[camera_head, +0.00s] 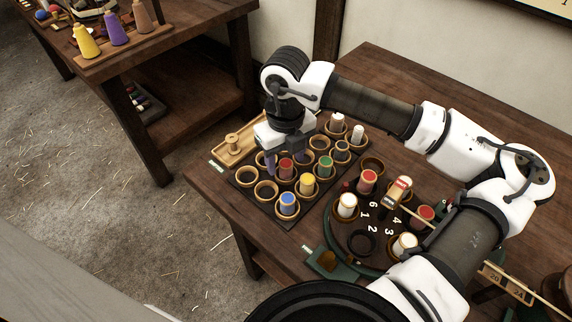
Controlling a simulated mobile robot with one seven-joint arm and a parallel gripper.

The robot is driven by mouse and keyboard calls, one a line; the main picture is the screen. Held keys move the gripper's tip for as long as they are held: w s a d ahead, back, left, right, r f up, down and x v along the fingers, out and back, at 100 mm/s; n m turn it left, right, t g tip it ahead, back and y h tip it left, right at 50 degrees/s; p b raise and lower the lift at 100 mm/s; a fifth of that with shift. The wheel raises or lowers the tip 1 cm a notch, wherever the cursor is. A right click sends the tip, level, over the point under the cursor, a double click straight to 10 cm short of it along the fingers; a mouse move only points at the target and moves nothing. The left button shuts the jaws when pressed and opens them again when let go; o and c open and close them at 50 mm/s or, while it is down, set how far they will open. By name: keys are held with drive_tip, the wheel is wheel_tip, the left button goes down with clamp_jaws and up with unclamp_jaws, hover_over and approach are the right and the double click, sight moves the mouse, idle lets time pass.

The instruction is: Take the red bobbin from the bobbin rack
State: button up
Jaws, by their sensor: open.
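The bobbin rack (240,183) is a dark board with rows of round wooden cups on the table. The red bobbin (286,170) stands upright in one of its cups. Yellow (306,184), blue (288,204) and green (324,167) bobbins stand near it, with white and dark ones at the back. My gripper (286,161) points down over the rack and is open. In this view its fingers show on either side of the red bobbin's top. I cannot tell whether they are level with it or still above it. My gripper hides part of the rack behind.
A round numbered turntable (362,222) right of the rack holds other red and white bobbins under my arm. A wooden tray (226,151) with a pale spool lies at the rack's left. Another table (150,45) with cones stands at upper left.

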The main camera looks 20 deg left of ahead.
drive_tip(key=shift+f, duration=0.9)
drive_tip(key=shift+c, duration=0.3)
drive_tip(key=c, duration=1)
drive_tip(key=shift+r, duration=0.2)
